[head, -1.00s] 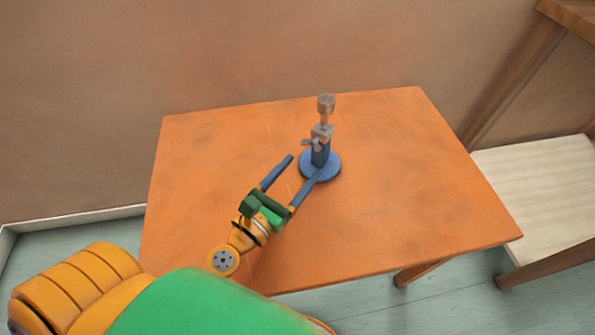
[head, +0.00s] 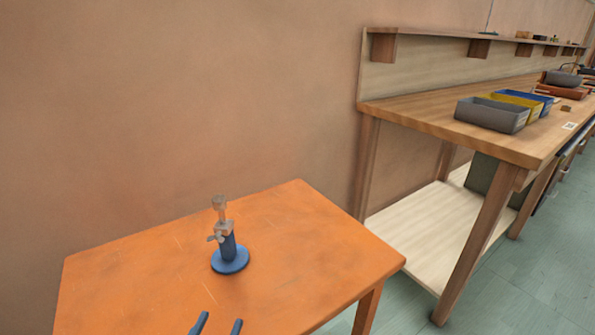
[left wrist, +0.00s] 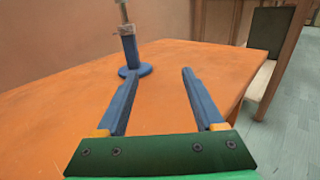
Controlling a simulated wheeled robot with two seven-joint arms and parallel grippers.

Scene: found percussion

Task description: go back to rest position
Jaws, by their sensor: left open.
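My left gripper (head: 219,326) shows only as two blue fingertips at the bottom edge of the head view. In the left wrist view its two blue fingers (left wrist: 155,75) are spread apart with nothing between them. A blue stand with a round base (head: 230,260), a grey clamp and a knob on top stands upright on the orange table (head: 320,250). The stand also shows in the left wrist view (left wrist: 130,50), beyond the left finger and apart from it, its top cut off. My right gripper is in neither view.
A wooden workbench (head: 420,112) with a shelf stands to the right, holding a grey bin (head: 492,114) and other bins. A brown wall is behind the table. The floor (head: 540,275) is clear at the right.

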